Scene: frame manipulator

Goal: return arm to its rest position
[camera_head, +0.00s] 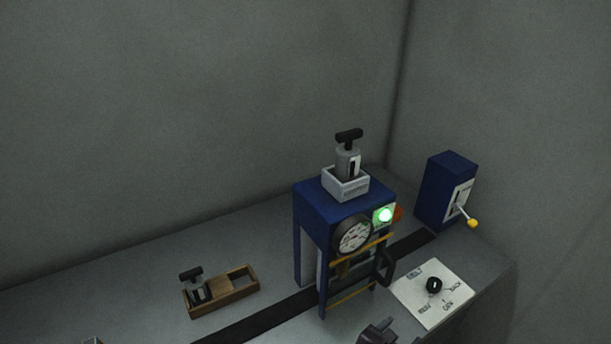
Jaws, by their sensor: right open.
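My right gripper (377,331) shows at the bottom edge, right of centre, in front of the blue machine (340,213). It is open, and I see nothing between its fingers. Most of my right arm is outside the picture. A small grey tip (92,341) at the bottom left edge may be part of my left gripper; too little of it shows to tell its state.
The blue machine has a gauge (353,234), a lit green lamp (385,214) and a black-handled block in its top tray (345,187). A wooden tray (239,283), a dial plate (432,293) and a blue lever box (446,190) stand around it. The bench's left side is clear.

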